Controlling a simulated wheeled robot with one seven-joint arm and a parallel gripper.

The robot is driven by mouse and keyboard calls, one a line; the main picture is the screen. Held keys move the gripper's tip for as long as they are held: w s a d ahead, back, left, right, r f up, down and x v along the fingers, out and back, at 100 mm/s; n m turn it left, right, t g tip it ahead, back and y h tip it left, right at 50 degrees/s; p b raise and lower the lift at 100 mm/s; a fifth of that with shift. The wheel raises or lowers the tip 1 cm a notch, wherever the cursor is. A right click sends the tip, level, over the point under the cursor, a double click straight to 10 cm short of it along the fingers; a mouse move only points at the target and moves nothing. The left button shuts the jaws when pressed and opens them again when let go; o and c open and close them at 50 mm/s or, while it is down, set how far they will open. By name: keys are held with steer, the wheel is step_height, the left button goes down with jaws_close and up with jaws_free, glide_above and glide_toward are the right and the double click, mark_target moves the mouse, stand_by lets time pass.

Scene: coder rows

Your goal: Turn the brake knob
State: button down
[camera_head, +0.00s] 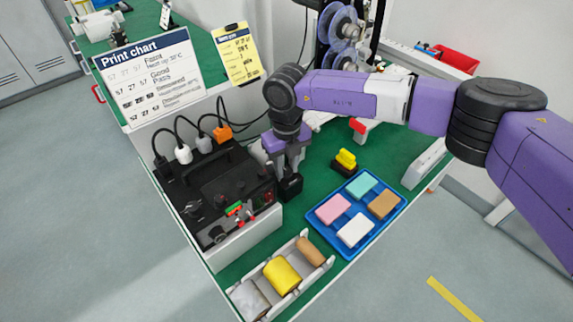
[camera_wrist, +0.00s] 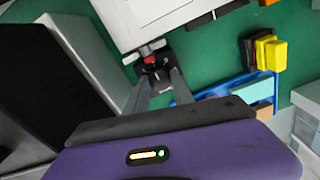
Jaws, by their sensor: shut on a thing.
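My gripper (camera_head: 287,172) points down over the green bench, just right of the black control box (camera_head: 215,185). In the wrist view its grey fingers (camera_wrist: 157,80) close together at a small dark fitting with a red part (camera_wrist: 151,61) and a silver crossbar (camera_wrist: 150,48), beside a white housing (camera_wrist: 150,15). The gripper is shut on this small part, which seems to be the brake knob. The fingers cover much of it, so its turn angle cannot be told. In the head view the knob is hidden by the gripper.
A blue tray (camera_head: 352,248) with several coloured blocks lies right of the gripper. A yellow-topped stamp (camera_head: 346,159) stands behind the tray. A rack of rollers (camera_head: 236,300) is at the front edge. Plugs and cables (camera_head: 183,153) rise from the control box. Clear reels (camera_head: 340,25) stand behind.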

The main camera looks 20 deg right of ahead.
mark_target(286, 170)
steer(key=shift+w+r, duration=0.1)
stand_by(0.3)
steer(key=c, duration=1.4)
jaws_free()
steer(key=shift+o, duration=0.2)
steer(key=shift+r+b, duration=0.45)
steer(key=shift+r, duration=3.4)
